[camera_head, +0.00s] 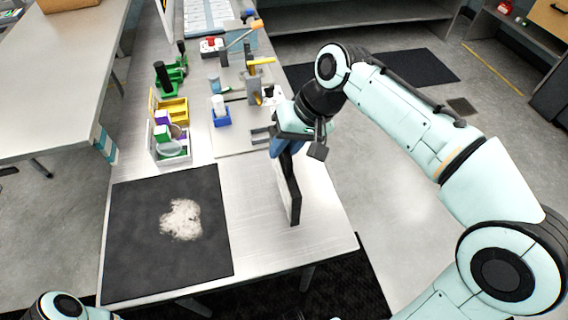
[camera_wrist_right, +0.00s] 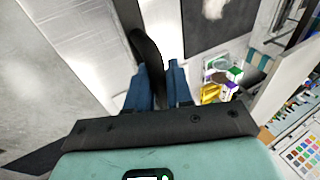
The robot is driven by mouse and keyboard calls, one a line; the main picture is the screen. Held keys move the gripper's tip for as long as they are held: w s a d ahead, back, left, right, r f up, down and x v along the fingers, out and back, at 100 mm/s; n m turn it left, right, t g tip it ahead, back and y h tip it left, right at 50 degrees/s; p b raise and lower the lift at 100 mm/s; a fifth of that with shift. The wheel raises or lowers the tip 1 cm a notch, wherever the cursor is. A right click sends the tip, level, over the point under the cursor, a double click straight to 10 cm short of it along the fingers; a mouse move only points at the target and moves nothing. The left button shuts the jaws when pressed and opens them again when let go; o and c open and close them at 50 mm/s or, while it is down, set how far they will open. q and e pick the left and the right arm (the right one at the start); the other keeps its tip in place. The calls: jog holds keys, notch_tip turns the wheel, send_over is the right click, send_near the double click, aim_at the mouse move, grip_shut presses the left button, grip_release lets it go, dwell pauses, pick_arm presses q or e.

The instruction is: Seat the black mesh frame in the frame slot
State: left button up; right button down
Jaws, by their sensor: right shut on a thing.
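The black mesh frame (camera_head: 293,195) is a thin dark-edged panel, held upright and seen nearly edge-on over the right part of the metal table. It also shows in the right wrist view (camera_wrist_right: 149,48) as a dark curved edge. My right gripper (camera_head: 285,148) is shut on its far end, with blue fingers on either side (camera_wrist_right: 160,82). Whether the frame's lower edge touches the table is unclear. A small grey holder (camera_head: 261,134) lies just left of the gripper; I cannot tell if it is the frame slot. My left gripper is out of view.
A black mat (camera_head: 130,245) with a pale fluffy pile (camera_head: 182,219) lies front left on the table. A white bin (camera_head: 160,153), yellow bins (camera_head: 172,110) and a blue holder (camera_head: 220,117) stand further back. Bare metal lies between mat and frame.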

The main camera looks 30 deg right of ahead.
jog(key=shift+f+b, duration=0.45)
jog(key=shift+f, duration=1.85)
jog(key=shift+f, duration=0.15)
jog(key=c, duration=1)
grip_release()
